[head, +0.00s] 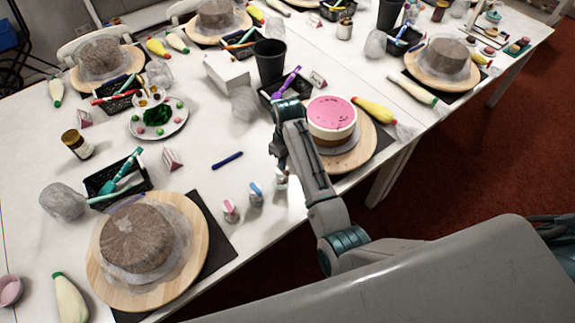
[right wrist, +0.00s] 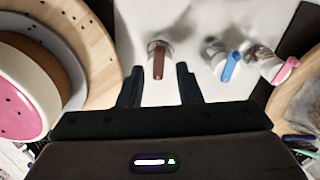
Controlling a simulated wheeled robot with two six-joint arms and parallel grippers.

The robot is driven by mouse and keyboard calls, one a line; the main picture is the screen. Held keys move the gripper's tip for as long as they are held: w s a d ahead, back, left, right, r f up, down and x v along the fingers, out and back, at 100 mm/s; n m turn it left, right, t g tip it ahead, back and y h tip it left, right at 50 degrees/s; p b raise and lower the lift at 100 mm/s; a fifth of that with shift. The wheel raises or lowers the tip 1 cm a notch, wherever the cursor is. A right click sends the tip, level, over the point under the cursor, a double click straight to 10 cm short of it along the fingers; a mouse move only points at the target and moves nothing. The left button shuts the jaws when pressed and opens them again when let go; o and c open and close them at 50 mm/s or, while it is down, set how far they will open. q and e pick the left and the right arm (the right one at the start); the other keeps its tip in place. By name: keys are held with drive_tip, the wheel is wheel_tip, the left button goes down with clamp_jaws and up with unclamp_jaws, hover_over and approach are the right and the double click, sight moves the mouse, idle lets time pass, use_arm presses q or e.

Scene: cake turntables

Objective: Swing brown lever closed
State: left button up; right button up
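The brown lever (right wrist: 158,66) sits on a small clear-and-white container (right wrist: 155,46) on the white table, pointing toward my right gripper in the right wrist view. My right gripper (right wrist: 160,86) is open, with one finger on each side of the lever's near end. The fingers look apart from the lever, though the height gap is hard to judge. In the head view my right gripper (head: 279,160) is over the brown-lever container (head: 281,179) and partly hides it. My left gripper is not in view.
A blue-lever container (head: 256,195) and a pink-lever container (head: 230,210) stand in a row beside it. A pink-topped cake (head: 333,114) on a wooden turntable (head: 352,158) is close to the right. A blue pen (head: 227,160) lies to the left.

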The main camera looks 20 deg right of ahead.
sight(287, 172)
drive_tip(key=shift+f+p, duration=0.5)
drive_tip(key=shift+f, duration=2.15)
clamp_jaws()
